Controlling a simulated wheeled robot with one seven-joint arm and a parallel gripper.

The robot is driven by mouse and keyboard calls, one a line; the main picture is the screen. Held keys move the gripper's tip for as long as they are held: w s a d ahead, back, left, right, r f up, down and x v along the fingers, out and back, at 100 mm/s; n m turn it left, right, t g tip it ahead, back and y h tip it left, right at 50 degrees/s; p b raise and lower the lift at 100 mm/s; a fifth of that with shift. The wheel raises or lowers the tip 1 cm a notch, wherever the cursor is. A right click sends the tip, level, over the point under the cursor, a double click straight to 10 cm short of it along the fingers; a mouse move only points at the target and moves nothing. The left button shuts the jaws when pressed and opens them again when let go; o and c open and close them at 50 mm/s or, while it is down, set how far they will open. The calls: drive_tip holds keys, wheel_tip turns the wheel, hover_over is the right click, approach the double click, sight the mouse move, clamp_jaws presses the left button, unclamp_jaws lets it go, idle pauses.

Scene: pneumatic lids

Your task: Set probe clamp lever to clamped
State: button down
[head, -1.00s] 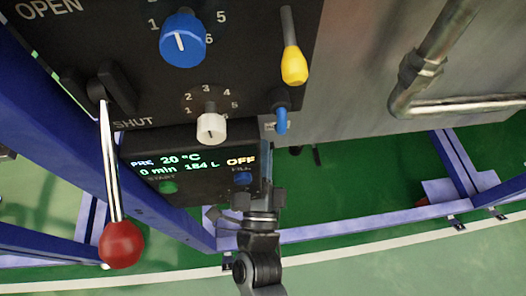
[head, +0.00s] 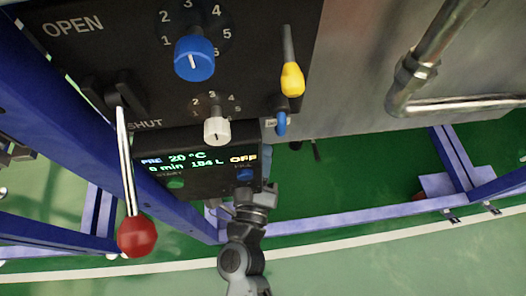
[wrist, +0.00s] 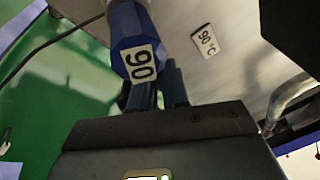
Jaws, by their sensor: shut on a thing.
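In the wrist view my gripper (wrist: 157,92) is shut on a blue handle (wrist: 128,30) that carries a white "90" tag. In the head view my gripper (head: 260,188) is just below the display box; its fingertips are hidden there. No lever is legibly marked as the probe clamp. A small blue lever (head: 281,124) hangs at the lower right of the black panel, below a yellow-tipped lever (head: 291,80). I cannot tell whether the small blue lever is the handle in my gripper.
A red-ball lever (head: 137,237) hangs at the left by "SHUT". A blue dial (head: 194,60), a white dial (head: 217,131) and the display box (head: 203,170) crowd the panel. A metal pipe (head: 420,70) is at the right.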

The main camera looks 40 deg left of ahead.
drive_tip(key=shift+s+f+m, duration=0.1)
drive_tip(key=shift+f+m, duration=0.15)
drive_tip(key=shift+m, duration=0.35)
drive_tip(key=c, duration=1.1)
unclamp_jaws()
drive_tip(key=v, duration=0.7)
drive_tip(key=shift+s+d+r+p, duration=0.15)
drive_tip(key=shift+s+p, duration=0.2)
drive_tip(key=shift+s, duration=0.05)
